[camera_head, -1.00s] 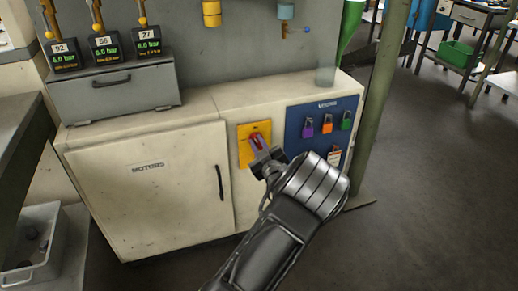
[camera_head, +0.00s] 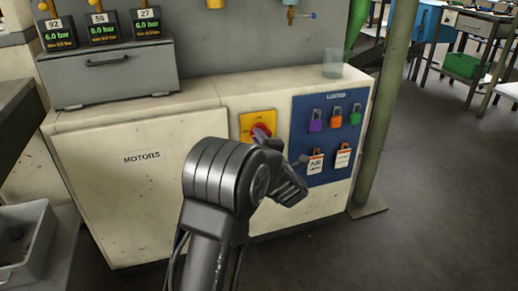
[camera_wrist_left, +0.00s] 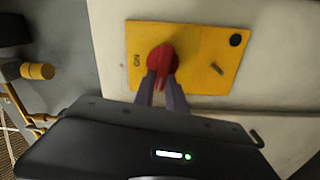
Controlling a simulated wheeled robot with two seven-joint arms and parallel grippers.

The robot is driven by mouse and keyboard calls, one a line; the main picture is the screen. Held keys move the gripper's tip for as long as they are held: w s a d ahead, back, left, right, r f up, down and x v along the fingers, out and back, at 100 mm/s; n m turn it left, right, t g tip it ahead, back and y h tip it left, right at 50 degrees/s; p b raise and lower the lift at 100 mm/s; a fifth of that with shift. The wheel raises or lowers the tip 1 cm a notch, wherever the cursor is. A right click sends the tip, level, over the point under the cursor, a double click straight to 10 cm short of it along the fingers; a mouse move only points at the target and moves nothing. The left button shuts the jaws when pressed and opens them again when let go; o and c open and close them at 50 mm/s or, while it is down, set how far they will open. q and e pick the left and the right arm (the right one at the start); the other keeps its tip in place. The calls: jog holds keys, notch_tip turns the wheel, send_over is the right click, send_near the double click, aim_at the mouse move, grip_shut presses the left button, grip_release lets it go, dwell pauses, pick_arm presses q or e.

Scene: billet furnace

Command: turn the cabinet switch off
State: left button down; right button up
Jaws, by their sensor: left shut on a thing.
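The cabinet switch is a red rotary handle (camera_wrist_left: 162,58) on a yellow plate (camera_wrist_left: 205,40). In the wrist view the left gripper's two fingers (camera_wrist_left: 163,88) are closed on the red handle from both sides. Lettering that looks like ON shows beside the handle. The wrist hides the lower part of the plate in the head view. My right gripper is not in view.
The white cabinet (camera_head: 155,200) has a door marked MOTORS. A blue board (camera_head: 300,130) with several padlocks and tags is right of the switch, close to my left wrist. A green post (camera_head: 385,120) stands at the right. A glass (camera_head: 333,64) stands on the cabinet top.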

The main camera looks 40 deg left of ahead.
pick_arm(q)
jog(key=shift+f+n+b, duration=0.25)
jog(key=shift+n+b, duration=0.85)
jog(key=shift+b, duration=0.05)
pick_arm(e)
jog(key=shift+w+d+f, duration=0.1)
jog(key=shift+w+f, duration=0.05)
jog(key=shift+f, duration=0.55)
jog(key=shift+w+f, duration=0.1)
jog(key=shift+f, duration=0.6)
pick_arm(q)
jog(key=c, duration=1.4)
grip_release()
jog(key=shift+o, duration=0.2)
jog(key=shift+d+r, duration=0.1)
